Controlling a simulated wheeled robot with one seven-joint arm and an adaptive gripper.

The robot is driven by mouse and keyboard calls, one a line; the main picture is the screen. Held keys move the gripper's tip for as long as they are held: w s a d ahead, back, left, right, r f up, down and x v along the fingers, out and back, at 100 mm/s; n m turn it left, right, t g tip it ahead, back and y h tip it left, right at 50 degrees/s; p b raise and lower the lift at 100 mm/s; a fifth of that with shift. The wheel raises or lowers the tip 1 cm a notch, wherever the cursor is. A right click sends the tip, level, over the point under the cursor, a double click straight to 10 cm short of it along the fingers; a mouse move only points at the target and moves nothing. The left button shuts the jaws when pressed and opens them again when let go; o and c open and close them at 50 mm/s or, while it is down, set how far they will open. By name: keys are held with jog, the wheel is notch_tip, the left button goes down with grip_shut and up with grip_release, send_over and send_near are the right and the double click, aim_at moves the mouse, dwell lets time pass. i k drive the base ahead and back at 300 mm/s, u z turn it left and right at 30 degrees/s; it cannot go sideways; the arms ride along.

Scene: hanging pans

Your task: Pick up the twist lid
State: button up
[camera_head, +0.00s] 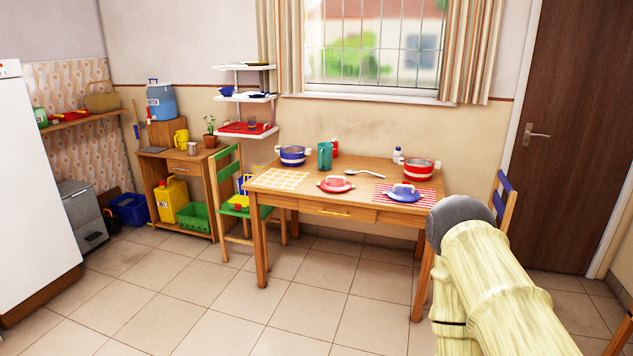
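Two lid-like things lie on the wooden table (350,167). A red lid (336,185) with a pale handle sits near the front edge. A blue lid (404,193) with a pale handle lies to its right on a red-and-white striped mat (425,200). I cannot tell which is the twist lid. A blue pot (292,156) and a red pot with a white band (419,171) stand further back. My arm shows at the lower right, but my gripper is not in view.
A teal cup (325,156), a spoon (365,172), a white bottle (398,156) and a checked cloth (278,179) are also on the table. A green chair (227,185) stands left and a blue-topped chair (504,198) right. The tiled floor in front is clear.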

aim_at(335, 184)
jog(key=u, duration=0.2)
jog(key=i, duration=1.8)
jog(key=u, duration=0.2)
